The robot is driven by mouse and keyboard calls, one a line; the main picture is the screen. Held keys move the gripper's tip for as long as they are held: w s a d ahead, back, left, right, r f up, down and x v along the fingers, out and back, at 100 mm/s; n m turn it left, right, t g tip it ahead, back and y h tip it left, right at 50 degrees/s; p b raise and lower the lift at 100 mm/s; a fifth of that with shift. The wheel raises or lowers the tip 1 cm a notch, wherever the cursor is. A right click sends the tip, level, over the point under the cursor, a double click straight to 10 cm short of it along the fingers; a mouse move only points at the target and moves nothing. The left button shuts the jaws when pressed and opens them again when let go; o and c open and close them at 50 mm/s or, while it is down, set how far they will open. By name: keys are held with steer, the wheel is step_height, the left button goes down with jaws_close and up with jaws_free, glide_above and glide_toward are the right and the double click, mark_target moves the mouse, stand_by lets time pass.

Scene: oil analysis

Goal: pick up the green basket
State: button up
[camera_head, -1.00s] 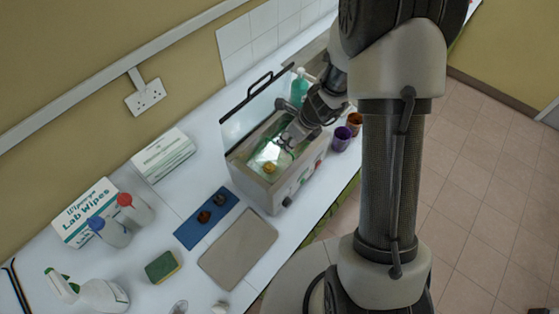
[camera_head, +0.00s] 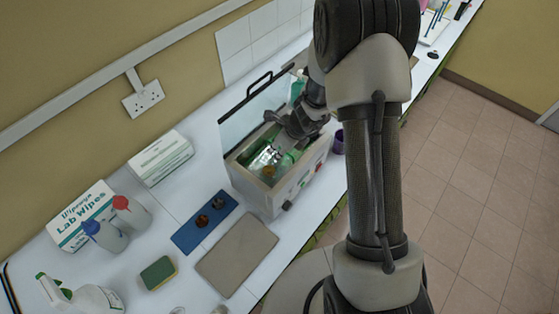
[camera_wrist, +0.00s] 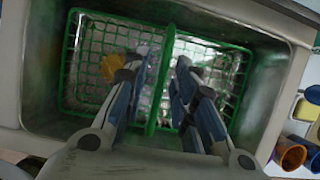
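The green basket (camera_wrist: 72,72) is a wire basket with two compartments and a green middle bar (camera_wrist: 157,92). It sits inside the grey bath (camera_wrist: 36,75); in the head view its green mesh (camera_head: 287,161) is partly hidden by my gripper (camera_head: 272,150). In the wrist view my gripper (camera_wrist: 162,62) points down into the bath. Its two fingers are apart, one on each side of the middle bar, with gaps to it. I cannot tell how deep the fingertips are.
The bath's raised lid (camera_head: 246,108) stands along its wall side. A yellow-orange item (camera_wrist: 112,68) is in the basket's left compartment. A purple cup (camera_head: 338,142) stands beside the bath. A blue mat (camera_head: 190,238) and a grey pad (camera_head: 237,254) lie nearby on the bench.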

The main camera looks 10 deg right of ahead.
jaws_close()
stand_by(0.8)
